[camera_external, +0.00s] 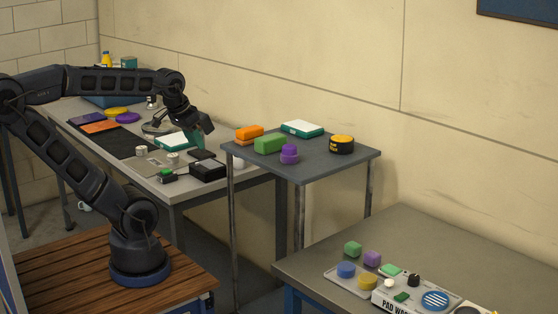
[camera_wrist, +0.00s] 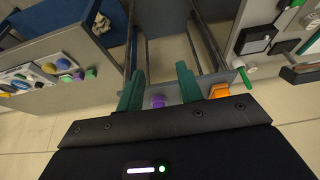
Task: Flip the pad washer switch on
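The pad washer (camera_external: 424,302) is a pale box with dark lettering on its front, cut off by the bottom edge of the outside view. A green piece (camera_external: 401,297), perhaps its switch, sits on top near a blue striped disc (camera_external: 435,300). Its on or off position cannot be read. My gripper (camera_external: 197,138) is over the right end of the long workbench, far to the left of the pad washer. In the wrist view its two green fingers (camera_wrist: 160,72) are spread, with nothing held between them.
A grey stand (camera_external: 320,165) between my gripper and the pad washer's table (camera_external: 440,250) holds orange, green and purple pieces and a black-yellow tin (camera_external: 341,144). The workbench (camera_external: 170,190) carries black boxes and pads. Colored blocks (camera_external: 360,253) lie beside the pad washer.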

